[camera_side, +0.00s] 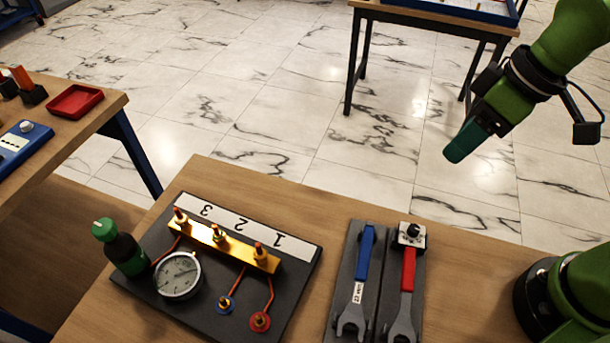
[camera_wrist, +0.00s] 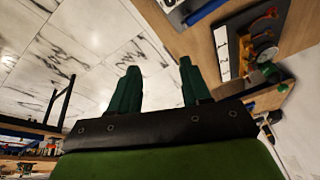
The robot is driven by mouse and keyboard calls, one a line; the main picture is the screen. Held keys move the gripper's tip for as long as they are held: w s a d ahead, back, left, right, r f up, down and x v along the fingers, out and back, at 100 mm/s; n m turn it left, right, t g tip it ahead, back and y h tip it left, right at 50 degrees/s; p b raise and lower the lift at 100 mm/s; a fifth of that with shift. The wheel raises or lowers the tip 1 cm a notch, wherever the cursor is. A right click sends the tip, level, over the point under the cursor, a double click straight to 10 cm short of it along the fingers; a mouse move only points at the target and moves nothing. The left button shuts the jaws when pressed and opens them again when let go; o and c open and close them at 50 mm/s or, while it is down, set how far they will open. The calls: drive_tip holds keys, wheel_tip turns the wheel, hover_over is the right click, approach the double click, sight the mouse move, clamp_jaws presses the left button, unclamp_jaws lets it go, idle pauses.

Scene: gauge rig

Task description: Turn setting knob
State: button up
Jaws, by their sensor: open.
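A small white box with a round black knob (camera_side: 412,232) sits at the far end of the red-handled wrench (camera_side: 407,270), on the right dark holder. This is the only clear knob I see on the tool holders. My gripper (camera_side: 460,152) is up in the air at the upper right in the side view, well away from the knob and beyond the table's far edge. In the wrist view my gripper (camera_wrist: 159,64) shows two green fingers spread apart with nothing between them. The knob cannot be made out in the wrist view.
A blue-handled wrench (camera_side: 364,255) lies left of the red one. Bare wood (camera_side: 470,290) lies right of the wrenches. Other tables stand behind and left.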

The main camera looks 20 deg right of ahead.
sight(414, 228)
drive_tip(key=a+n+g+h, duration=0.25)
drive_tip(key=a+n, duration=0.25)
drive_tip(key=n, duration=0.7)
drive_tip(key=shift+g, duration=0.25)
drive_tip(key=f, duration=1.1)
drive_tip(key=s+f, duration=0.1)
drive_tip(key=f, duration=0.5)
drive_tip(key=shift+s+d, duration=0.1)
drive_tip(key=shift+d, duration=0.1)
drive_tip(key=shift+r, duration=0.1)
clamp_jaws()
